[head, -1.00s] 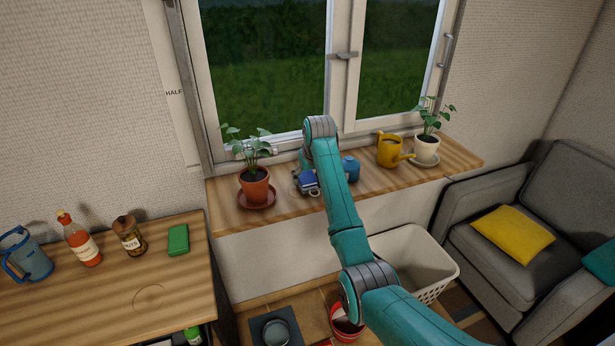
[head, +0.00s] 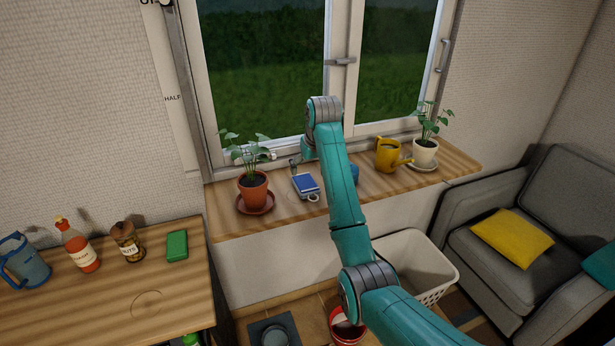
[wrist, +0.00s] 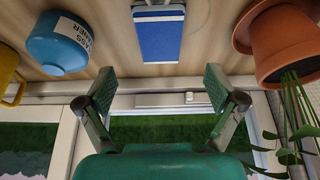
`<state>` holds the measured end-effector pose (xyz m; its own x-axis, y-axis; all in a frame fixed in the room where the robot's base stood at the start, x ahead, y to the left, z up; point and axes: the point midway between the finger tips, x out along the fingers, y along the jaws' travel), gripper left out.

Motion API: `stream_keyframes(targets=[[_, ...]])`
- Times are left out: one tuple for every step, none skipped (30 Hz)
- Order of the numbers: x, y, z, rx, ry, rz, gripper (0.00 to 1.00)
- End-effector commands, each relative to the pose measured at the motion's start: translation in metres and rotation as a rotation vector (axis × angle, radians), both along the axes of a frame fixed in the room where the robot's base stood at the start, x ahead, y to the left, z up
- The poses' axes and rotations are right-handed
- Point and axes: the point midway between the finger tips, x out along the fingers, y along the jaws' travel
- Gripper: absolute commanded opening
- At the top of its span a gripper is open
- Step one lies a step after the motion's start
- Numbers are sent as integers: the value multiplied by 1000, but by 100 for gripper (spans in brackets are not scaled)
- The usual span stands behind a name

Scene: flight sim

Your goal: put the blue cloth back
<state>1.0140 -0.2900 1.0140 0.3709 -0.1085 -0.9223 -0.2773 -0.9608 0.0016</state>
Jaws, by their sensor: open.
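The blue cloth (head: 306,184) is a flat blue block with pale edges, lying on the wooden window sill between the terracotta plant pot and a blue container. In the wrist view the blue cloth (wrist: 159,38) is at the top middle, beyond the fingertips and apart from them. My gripper (wrist: 160,78) is open, with nothing between its fingers. In the head view my arm hides most of the gripper, which is above the sill near the window side of the cloth.
The sill (head: 235,222) also bears the terracotta pot (head: 253,188), the labelled blue container (wrist: 57,43), a yellow watering can (head: 389,154) and a white plant pot (head: 424,152). A white basket (head: 440,284) stands below. A green block (head: 177,245) lies on the left table.

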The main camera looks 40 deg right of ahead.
Motion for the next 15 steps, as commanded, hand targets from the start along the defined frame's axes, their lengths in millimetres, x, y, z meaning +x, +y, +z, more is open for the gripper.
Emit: stream_keyframes(targets=[[-3,1,9,-1,-2,0,93],[-5,1,14,-1,-3,0,93],[-7,2,19,-1,-2,0,93],[-8,2,22,-1,-2,0,93],[-9,3,25,-1,-2,0,93],[-11,3,28,0,-1,0,93],[-12,3,30,0,0,0,93],[-13,4,32,0,0,0,93],[-14,4,34,0,0,0,93],[-14,4,35,0,0,0,93],[-14,4,35,0,0,0,93],[-15,4,36,0,0,0,93],[-15,4,36,0,0,0,93],[-15,4,36,0,1,0,93],[-15,4,36,0,1,0,93]])
